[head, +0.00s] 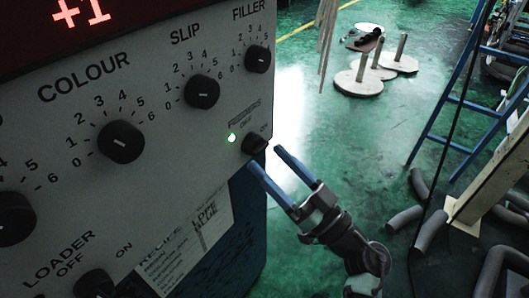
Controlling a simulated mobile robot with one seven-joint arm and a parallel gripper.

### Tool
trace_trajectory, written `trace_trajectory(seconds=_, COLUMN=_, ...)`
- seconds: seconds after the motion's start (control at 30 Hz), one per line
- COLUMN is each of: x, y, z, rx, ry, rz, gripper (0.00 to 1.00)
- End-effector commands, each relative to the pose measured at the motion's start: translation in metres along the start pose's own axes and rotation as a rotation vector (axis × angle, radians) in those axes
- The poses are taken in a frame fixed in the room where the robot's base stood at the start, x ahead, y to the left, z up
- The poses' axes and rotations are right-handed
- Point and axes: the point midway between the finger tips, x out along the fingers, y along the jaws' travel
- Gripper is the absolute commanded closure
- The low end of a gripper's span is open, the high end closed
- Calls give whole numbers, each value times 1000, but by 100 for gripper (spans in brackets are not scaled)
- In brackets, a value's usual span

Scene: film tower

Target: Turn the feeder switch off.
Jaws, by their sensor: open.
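The feeder switch (254,144) is a small black rotary knob at the lower right edge of the grey control panel (205,140). OFF and ON are printed above it, and I cannot clearly tell which way it points. A small green lamp (232,138) to its left is lit. My gripper (266,158) is open and empty, with two blue fingers. Its fingertips are just below and right of the switch, and I cannot tell whether they touch it.
The panel also carries a colour knob (121,141), a slip knob (202,92), a filler knob (258,59) and a loader switch (94,284). A blue ladder (452,100), grey foam tubes (432,230) and wooden discs (359,84) stand on the green floor to the right.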

Motion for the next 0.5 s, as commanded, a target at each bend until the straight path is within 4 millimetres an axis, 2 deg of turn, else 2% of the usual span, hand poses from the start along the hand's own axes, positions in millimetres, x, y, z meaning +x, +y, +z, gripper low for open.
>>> trace_trajectory(seconds=0.03, x=8, y=-1, z=1, rx=0, ry=-1, rz=-3, gripper=21)
trace_trajectory(seconds=0.2, x=23, y=0, z=0, rx=0, ry=0, rz=-2, gripper=21)
trace_trajectory(seconds=0.5, x=26, y=0, z=0, rx=0, ry=1, rz=1, gripper=21)
